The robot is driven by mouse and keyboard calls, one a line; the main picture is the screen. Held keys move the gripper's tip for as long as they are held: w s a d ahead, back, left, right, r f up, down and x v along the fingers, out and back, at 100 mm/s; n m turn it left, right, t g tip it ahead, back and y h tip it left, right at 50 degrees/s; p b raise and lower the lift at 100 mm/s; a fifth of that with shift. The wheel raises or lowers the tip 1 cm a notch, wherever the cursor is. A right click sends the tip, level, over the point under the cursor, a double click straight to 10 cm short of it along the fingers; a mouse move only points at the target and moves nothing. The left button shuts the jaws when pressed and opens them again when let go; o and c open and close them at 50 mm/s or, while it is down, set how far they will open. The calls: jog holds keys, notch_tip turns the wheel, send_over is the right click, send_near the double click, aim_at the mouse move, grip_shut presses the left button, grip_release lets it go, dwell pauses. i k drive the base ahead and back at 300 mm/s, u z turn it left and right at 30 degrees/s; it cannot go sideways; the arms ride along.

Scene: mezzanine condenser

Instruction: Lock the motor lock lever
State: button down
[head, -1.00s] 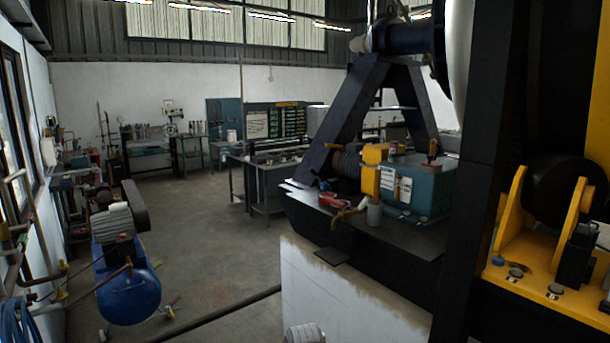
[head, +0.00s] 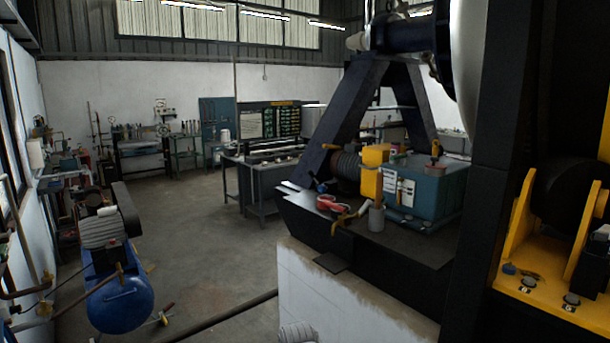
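No part is plainly recognisable as the motor lock lever. A teal box-shaped machine unit (head: 428,192) with a yellow block (head: 374,170) and a ribbed motor-like cylinder (head: 344,163) stands on a dark raised deck at centre right. In front of it on the deck are a red piece (head: 328,203), a bent yellow-brown handle (head: 345,221) and a grey cylinder (head: 376,219). A small blue-tipped handle (head: 320,184) shows at the deck's left. I cannot tell which of these, if any, is the lever. My gripper is not in view.
A white wall block (head: 325,300) carries the dark deck (head: 400,246). A dark column (head: 490,170) and yellow bracket (head: 540,270) close off the right. A blue compressor (head: 120,302) stands at left, with a hose or pipe (head: 220,316) on the floor. The middle floor is clear.

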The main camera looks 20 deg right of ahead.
aim_at(310, 173)
jog(key=i, duration=0.9)
jog(key=z, duration=0.5)
